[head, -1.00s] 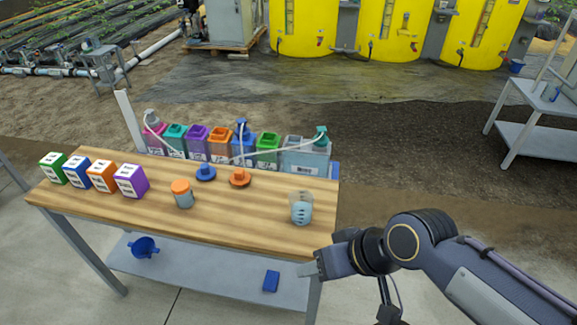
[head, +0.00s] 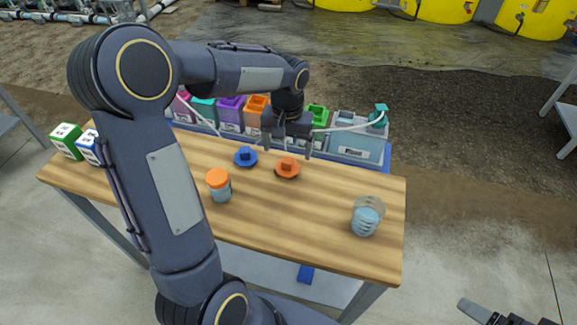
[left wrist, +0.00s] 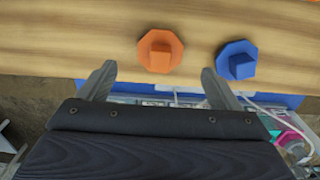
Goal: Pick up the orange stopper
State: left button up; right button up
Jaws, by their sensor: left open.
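The orange stopper (head: 287,168) lies on the wooden table, an octagonal base with a square knob on top. It also shows in the left wrist view (left wrist: 160,52), just beyond and between the fingertips. My left gripper (head: 292,153) is open and empty, pointing down above the table near the stopper's far side. In the left wrist view the two fingers (left wrist: 158,75) are spread wide, with the knob apart from both. My right gripper (head: 478,312) is partly in view at the bottom right, off the table; its jaw opening is unclear.
A blue stopper (head: 245,156) lies close beside the orange one. An orange-capped jar (head: 220,190) and a clear beaker (head: 365,219) stand nearer the front. A row of coloured containers (head: 230,113) lines the back. Green and blue-labelled boxes (head: 66,142) stand at left.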

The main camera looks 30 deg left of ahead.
aim_at(287, 159)
pick_arm(q)
notch_tip(287, 159, down, 6)
jog(key=shift+w+a+r, duration=0.1)
jog(key=shift+w, duration=0.05)
jog(key=c, duration=1.1)
jog(key=shift+o, duration=0.2)
jog(key=shift+r, duration=0.1)
